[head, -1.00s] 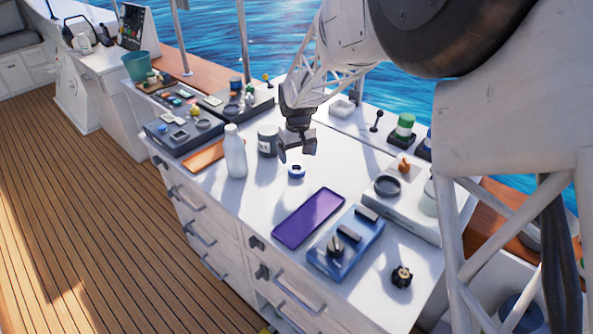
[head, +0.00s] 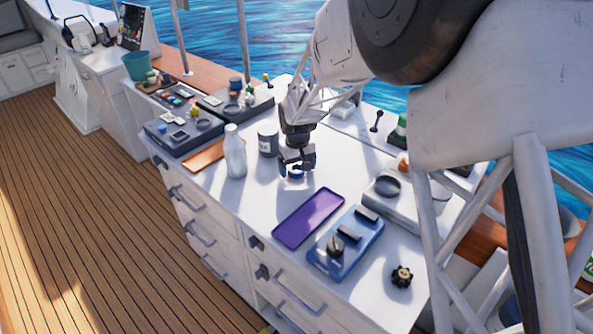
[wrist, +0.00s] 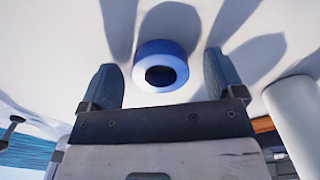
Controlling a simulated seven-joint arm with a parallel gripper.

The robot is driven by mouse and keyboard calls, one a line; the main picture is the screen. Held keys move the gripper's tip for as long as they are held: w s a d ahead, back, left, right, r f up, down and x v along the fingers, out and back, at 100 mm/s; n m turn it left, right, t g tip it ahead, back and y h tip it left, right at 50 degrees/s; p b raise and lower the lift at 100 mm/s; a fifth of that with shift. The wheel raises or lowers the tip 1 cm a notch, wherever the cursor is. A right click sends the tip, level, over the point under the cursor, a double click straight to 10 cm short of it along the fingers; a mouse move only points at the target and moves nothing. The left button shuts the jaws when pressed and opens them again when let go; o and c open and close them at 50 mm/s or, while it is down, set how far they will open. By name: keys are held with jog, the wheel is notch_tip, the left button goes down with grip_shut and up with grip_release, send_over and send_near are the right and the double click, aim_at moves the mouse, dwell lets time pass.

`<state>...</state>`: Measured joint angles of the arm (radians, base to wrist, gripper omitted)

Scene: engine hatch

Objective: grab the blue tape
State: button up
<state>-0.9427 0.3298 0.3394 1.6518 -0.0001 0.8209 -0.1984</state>
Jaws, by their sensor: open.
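The blue tape (wrist: 160,47) is a small roll with a blue outside, a pale side and a dark centre hole. In the wrist view it lies on the white top between the two finger tips of my gripper (wrist: 160,62), with a gap on each side. In the head view my gripper (head: 297,160) is open and points down right over the tape (head: 296,174), which it partly hides. I cannot tell exactly how far the fingers reach down beside the roll.
A white bottle (head: 235,155) and a dark can with a label (head: 268,143) stand to the left. A black knob (head: 402,275) lies near the right corner of the white counter.

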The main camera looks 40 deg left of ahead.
aim_at(297, 169)
dwell(0.5)
jog(key=c, duration=1)
jog(key=shift+r, duration=0.15)
jog(key=shift+r, duration=1.4)
jog(key=shift+s+d+r, duration=0.1)
jog(key=shift+d+r, duration=0.05)
jog(key=shift+r, duration=0.15)
jog(key=s+d, duration=0.3)
jog(key=d, duration=0.1)
jog(key=s+d+r, duration=0.1)
jog(key=s+d, duration=0.2)
jog(key=d, duration=0.1)
jog(key=s+d, duration=0.3)
jog(key=d, duration=0.1)
jog(key=shift+s+d+r, duration=0.15)
jog(key=shift+s+d, duration=0.1)
